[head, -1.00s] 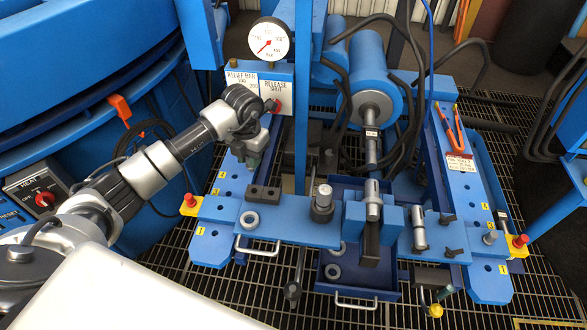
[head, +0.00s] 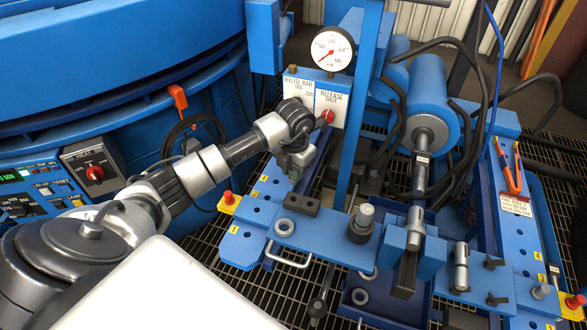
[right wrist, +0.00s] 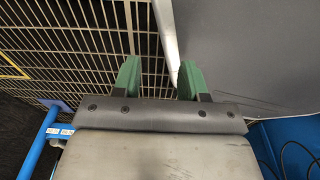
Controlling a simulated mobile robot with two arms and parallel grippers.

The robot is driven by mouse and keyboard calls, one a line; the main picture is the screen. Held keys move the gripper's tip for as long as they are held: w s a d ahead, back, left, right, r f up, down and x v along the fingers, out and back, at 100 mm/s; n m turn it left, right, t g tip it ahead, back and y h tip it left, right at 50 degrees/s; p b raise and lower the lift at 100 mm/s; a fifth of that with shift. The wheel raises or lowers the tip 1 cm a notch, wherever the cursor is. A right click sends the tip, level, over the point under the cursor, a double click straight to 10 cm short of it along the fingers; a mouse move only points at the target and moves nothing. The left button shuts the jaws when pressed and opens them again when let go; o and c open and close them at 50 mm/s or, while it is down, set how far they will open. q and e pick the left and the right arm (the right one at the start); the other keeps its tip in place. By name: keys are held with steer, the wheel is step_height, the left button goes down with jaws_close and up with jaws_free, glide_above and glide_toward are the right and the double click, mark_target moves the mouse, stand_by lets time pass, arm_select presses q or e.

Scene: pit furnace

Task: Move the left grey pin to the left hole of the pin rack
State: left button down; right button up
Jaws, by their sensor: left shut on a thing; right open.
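My left gripper (head: 294,164) points down over the left blue beam, just behind the dark block. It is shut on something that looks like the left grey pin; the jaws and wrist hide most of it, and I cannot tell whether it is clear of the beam. A dark block with two holes (head: 295,203), which looks like the pin rack, sits just in front of the gripper.
The pressure gauge (head: 327,48) and release panel (head: 331,104) stand close behind the left gripper. Orange-handled pliers (head: 509,168) lie on the right beam. Floor grating shows below my right gripper.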

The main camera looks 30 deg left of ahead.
arm_select(q)
steer(key=shift+f+b, duration=0.8)
steer(key=shift+f, duration=0.25)
steer(key=shift+f+b, duration=0.7)
steer(key=shift+f, duration=0.1)
steer(key=shift+f+b, duration=0.7)
steer(key=shift+f, duration=0.35)
steer(key=shift+f+b, duration=0.45)
steer(key=shift+f, duration=0.3)
arm_select(e)
steer(key=w+a+r+t, duration=0.1)
steer(key=w+a+r, duration=0.1)
steer(key=w+r, duration=0.9)
steer(key=shift+w+r, duration=0.25)
steer(key=shift+w, duration=0.7)
steer(key=shift+a+r, duration=0.1)
arm_select(q)
steer(key=c, duration=0.9)
jaws_free()
steer(key=shift+o, duration=0.2)
